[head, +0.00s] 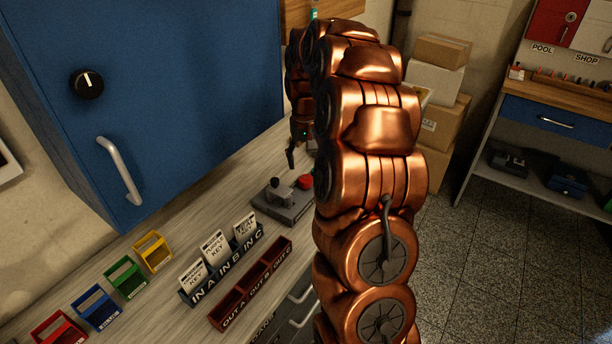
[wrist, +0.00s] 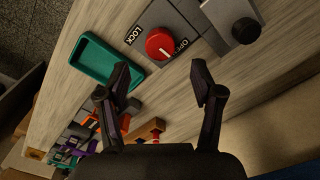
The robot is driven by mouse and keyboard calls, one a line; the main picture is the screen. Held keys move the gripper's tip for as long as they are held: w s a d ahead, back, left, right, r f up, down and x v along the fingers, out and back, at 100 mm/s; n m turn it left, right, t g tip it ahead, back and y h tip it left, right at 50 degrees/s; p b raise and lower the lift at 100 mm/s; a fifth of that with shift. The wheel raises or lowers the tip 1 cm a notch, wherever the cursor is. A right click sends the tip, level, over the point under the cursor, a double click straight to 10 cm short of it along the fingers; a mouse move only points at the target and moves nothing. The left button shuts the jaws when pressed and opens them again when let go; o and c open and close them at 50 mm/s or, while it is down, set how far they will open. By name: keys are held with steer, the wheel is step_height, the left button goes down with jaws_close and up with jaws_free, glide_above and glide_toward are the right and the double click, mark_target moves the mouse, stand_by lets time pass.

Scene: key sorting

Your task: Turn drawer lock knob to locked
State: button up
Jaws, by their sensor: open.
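A round red knob (wrist: 160,44) sits on a grey plate (wrist: 181,20) on the bench, between the label LOCK and a partly hidden label starting "OP". A small pale mark shows on the knob, but I cannot tell clearly which label it points to. In the head view the red knob (head: 306,181) is partly behind my arm. My gripper (wrist: 161,78) is open and empty, its fingers apart with the knob just beyond their tips in the wrist view, not touching as far as I can see. In the head view only part of my gripper (head: 291,156) shows, above the bench.
A dark lever block (head: 279,190) stands on the plate beside the knob. A teal tray (wrist: 106,66) lies near it. A blue cabinet (head: 190,90) with a black knob (head: 87,83) rises behind. Labelled trays (head: 250,290) and coloured holders (head: 125,280) line the bench.

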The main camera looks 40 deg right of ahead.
mark_target(306, 178)
step_height(306, 178, down, 6)
steer(key=shift+f+p, duration=0.15)
steer(key=shift+p, duration=0.5)
steer(key=c, duration=1.1)
steer(key=shift+c, duration=0.2)
